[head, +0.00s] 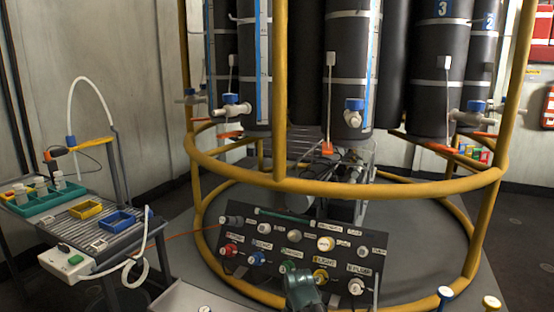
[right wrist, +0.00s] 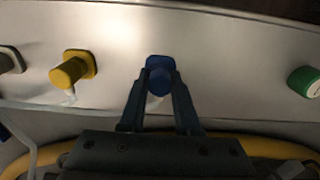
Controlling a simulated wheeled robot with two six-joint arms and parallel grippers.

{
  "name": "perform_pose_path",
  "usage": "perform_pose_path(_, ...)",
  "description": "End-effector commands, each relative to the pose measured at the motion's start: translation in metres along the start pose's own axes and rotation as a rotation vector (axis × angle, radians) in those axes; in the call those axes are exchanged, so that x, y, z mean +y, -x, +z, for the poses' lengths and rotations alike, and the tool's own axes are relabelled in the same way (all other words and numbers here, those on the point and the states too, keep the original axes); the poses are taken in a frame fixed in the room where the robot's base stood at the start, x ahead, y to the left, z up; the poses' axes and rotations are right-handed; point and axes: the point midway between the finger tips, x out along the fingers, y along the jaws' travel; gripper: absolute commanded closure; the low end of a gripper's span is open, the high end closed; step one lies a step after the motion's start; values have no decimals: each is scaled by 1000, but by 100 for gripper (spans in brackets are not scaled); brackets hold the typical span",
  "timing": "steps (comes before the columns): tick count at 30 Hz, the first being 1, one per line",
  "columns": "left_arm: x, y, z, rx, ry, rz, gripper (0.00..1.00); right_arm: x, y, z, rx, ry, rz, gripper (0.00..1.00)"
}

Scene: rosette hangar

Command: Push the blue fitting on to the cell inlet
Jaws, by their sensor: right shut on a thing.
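The blue fitting (right wrist: 160,80) is in the right wrist view, with a round end and a squarish blue part behind it, against a pale metal surface. My right gripper (right wrist: 160,92) is shut on it, one dark finger on each side. Whether the fitting is seated on anything behind it is hidden. In the head view, dark cells stand inside the yellow frame, with blue-capped white valves (head: 353,112) low on them. I cannot tell which part is the cell inlet. My left gripper is not in view.
In the right wrist view, a yellow fitting (right wrist: 73,70) is left of the blue one and a green one (right wrist: 304,82) is at the right. In the head view, a yellow ring rail (head: 350,189) encloses the cells. A labelled control panel (head: 310,259) stands low in front; a bench (head: 105,225) is at left.

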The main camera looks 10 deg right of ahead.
Motion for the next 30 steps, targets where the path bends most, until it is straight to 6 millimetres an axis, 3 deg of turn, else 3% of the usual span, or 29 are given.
perform_pose_path(30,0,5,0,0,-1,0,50,0,5,0,0,0,0,100)
